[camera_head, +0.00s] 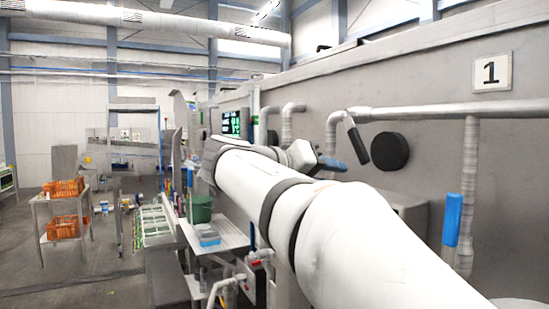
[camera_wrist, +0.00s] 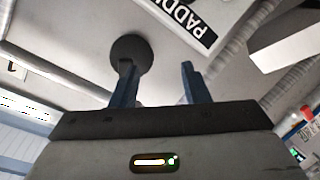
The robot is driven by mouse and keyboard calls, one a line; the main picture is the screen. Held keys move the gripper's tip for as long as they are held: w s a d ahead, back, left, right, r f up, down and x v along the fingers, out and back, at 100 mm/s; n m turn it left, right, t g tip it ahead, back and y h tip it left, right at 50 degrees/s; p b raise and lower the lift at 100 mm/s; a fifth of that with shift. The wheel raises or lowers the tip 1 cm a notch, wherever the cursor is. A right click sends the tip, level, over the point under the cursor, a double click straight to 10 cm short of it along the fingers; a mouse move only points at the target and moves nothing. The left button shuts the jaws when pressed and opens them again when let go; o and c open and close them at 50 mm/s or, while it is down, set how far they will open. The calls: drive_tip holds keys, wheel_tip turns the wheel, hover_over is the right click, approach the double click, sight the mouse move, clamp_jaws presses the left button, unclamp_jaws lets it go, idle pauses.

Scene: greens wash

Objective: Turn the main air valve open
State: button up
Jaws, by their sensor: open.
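A dark lever handle (camera_head: 356,141) hangs tilted from the grey horizontal pipe on the right wall. A blue handle (camera_head: 452,219) stands upright beside a vertical pipe farther right. No label shows which one is the main air valve. My gripper (camera_head: 333,164) is left of and a little below the dark lever, apart from it in the picture. In the wrist view, my gripper's two blue fingers (camera_wrist: 160,88) are spread, with nothing between them. A round black disc (camera_head: 389,151) is on the wall; a similar disc (camera_wrist: 130,50) shows beyond the left finger in the wrist view.
My arm crosses the front of the head view and hides part of the wall. A "1" sign (camera_head: 492,72) is above the pipe (camera_head: 450,110). A work table (camera_head: 215,236) holds a green bin (camera_head: 200,210). Orange crates (camera_head: 63,227) are on a cart at left, with open floor nearby.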

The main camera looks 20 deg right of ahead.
sight(355, 144)
wheel_tip(355, 144, up, 6)
drive_tip(key=m+g+h, duration=0.1)
drive_tip(key=m+h, duration=0.1)
drive_tip(key=m, duration=0.1)
drive_tip(key=d, duration=0.2)
drive_tip(key=d+p, duration=0.1)
drive_tip(key=d, duration=0.2)
drive_tip(key=d+p, duration=0.1)
drive_tip(key=d, duration=0.2)
drive_tip(key=shift+w+f, duration=0.1)
drive_tip(key=shift+w, duration=0.15)
clamp_jaws()
